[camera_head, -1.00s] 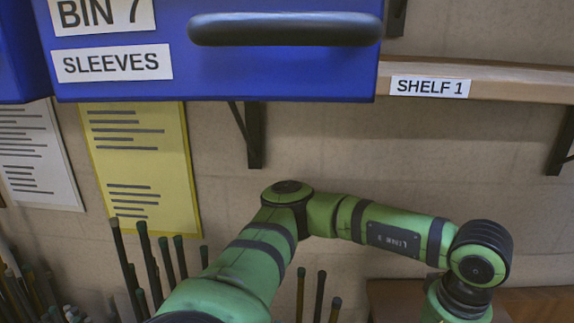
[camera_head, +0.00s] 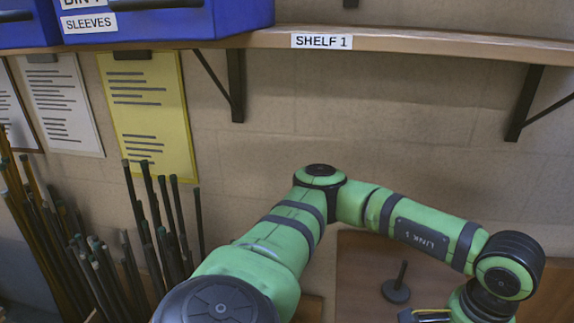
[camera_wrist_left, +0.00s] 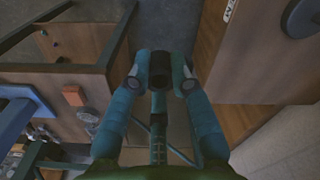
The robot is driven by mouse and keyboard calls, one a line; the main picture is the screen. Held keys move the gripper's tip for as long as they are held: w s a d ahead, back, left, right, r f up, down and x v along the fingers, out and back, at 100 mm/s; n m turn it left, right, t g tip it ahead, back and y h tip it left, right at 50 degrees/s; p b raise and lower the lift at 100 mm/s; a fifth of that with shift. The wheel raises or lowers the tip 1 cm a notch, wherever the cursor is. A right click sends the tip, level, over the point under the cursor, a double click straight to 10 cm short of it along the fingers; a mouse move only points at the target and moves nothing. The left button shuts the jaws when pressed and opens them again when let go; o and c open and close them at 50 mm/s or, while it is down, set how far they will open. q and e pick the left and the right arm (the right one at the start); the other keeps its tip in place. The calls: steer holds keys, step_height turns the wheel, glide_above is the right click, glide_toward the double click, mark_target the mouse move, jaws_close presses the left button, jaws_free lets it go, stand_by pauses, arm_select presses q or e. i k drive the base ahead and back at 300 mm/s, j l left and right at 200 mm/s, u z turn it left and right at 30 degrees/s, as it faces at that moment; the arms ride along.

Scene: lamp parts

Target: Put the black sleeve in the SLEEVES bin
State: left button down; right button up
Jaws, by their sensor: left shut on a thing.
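The blue SLEEVES bin (camera_head: 200,18) stands on the shelf at the top left of the head view, its white label (camera_head: 90,22) on the front. Its upper part is cut off by the picture's edge, so I cannot see inside. In the left wrist view my left gripper (camera_wrist_left: 165,70) is shut on the black sleeve (camera_wrist_left: 160,74), a short dark cylinder between the two fingertips. The fingers hide part of it. The gripper points at dark floor between wooden furniture, away from the bin. My right gripper is not in view.
The wooden shelf (camera_head: 430,42) has dark brackets below. Several rods (camera_head: 90,260) stand at the lower left, under a yellow sheet (camera_head: 150,115). A dark post on a disc (camera_head: 397,288) stands on a brown surface at the lower right. Wooden furniture (camera_wrist_left: 265,60) flanks the left wrist view.

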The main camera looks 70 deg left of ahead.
mark_target(131, 35)
steer(key=l+u, duration=0.15)
steer(key=u, duration=0.25)
steer(key=i+l+u, duration=0.1)
steer(key=u, duration=0.25)
steer(key=l+u, duration=0.2)
steer(key=u, duration=0.2)
